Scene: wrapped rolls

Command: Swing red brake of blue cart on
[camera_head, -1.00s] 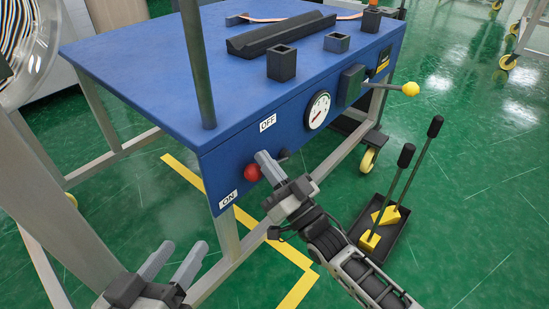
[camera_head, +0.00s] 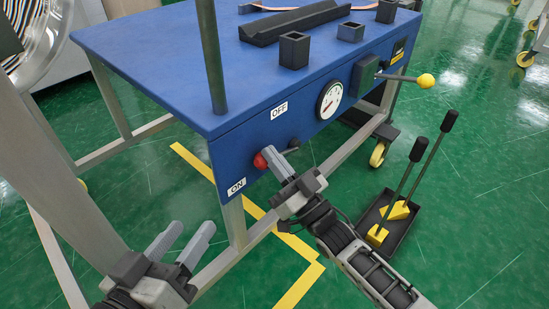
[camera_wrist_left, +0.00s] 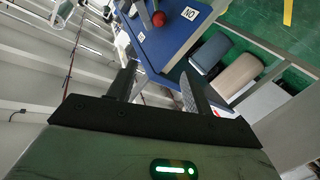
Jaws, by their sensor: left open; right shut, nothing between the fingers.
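The blue cart (camera_head: 160,60) carries the red brake knob (camera_head: 260,161) on its front face, close to the ON label (camera_head: 237,187). The OFF label (camera_head: 279,110) is higher and to the right. My right gripper (camera_head: 271,152) is shut and empty, its fingertips right beside the knob; they hide most of the brake's lever, and I cannot tell whether they touch it. My left gripper (camera_head: 192,228) is open and empty, low in front of the cart's near corner. The left wrist view shows the knob (camera_wrist_left: 159,18) beyond its fingers (camera_wrist_left: 157,80).
A dial gauge (camera_head: 329,100) and a yellow-knobbed lever (camera_head: 425,81) are farther right on the cart's front. A black floor tray (camera_head: 404,239) holds yellow wedges with upright handles. A dark post (camera_head: 209,55) rises at the cart's near corner. Green floor is open at right.

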